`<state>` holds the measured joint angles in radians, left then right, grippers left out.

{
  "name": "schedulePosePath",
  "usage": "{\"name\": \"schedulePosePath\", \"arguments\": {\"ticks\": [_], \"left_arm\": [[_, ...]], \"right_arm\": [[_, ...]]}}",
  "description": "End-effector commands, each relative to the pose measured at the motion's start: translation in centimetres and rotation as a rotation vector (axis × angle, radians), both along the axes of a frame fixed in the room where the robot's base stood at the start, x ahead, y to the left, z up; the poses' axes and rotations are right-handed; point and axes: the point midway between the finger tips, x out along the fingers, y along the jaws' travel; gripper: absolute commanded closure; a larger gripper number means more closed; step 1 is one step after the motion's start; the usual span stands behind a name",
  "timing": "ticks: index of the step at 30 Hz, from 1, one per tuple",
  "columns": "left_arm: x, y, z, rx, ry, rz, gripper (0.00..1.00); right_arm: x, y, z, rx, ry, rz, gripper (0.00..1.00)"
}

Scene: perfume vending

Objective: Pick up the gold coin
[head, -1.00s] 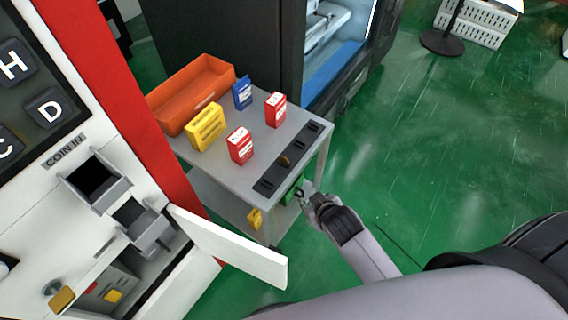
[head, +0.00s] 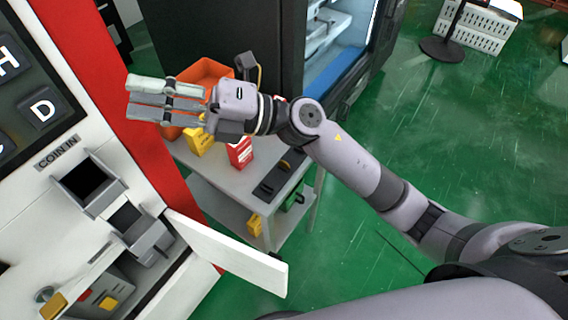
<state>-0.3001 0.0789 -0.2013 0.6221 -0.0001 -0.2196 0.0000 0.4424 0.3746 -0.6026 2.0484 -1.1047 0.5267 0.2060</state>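The gold coin (head: 285,164) shows as a small gold spot in the black slotted holder (head: 268,188) on the front edge of the grey cart. My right forearm passes close by and covers the far end of the holder. My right gripper (head: 131,98) is stretched out to the left above the cart, over the orange bin and near the red machine edge. Its fingers are spread apart with a gap between them, and I see nothing clearly held. My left gripper is not in view.
The grey cart (head: 232,182) bears an orange bin (head: 207,70), a yellow box (head: 199,143) and a red box (head: 240,152). The coin machine with an open white flap (head: 228,250) stands at the left. A dark cabinet stands behind.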

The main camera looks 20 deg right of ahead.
Motion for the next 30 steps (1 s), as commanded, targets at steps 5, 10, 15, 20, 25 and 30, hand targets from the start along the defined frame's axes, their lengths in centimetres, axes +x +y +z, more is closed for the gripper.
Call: {"name": "schedulePosePath", "arguments": {"ticks": [5, 10, 15, 20, 25, 30], "left_arm": [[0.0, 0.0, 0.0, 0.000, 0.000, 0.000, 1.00], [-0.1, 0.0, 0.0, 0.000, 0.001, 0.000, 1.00], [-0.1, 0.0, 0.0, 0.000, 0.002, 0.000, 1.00], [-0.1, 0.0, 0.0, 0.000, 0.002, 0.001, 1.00], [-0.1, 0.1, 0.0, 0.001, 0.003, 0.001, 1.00], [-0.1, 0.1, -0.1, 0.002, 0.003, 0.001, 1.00]], "right_arm": [[-2.1, 1.7, -7.8, -0.547, -0.292, 0.239, 0.72], [0.8, -4.5, -15.5, -1.138, -0.409, 0.369, 0.72], [4.8, -14.0, -17.6, -1.633, -0.368, 0.393, 0.72], [6.6, -19.9, -16.7, -1.890, -0.288, 0.377, 0.72], [6.9, -21.7, -17.2, -1.967, -0.253, 0.376, 0.72], [6.8, -21.6, -20.5, -1.964, -0.250, 0.380, 0.72]]}}
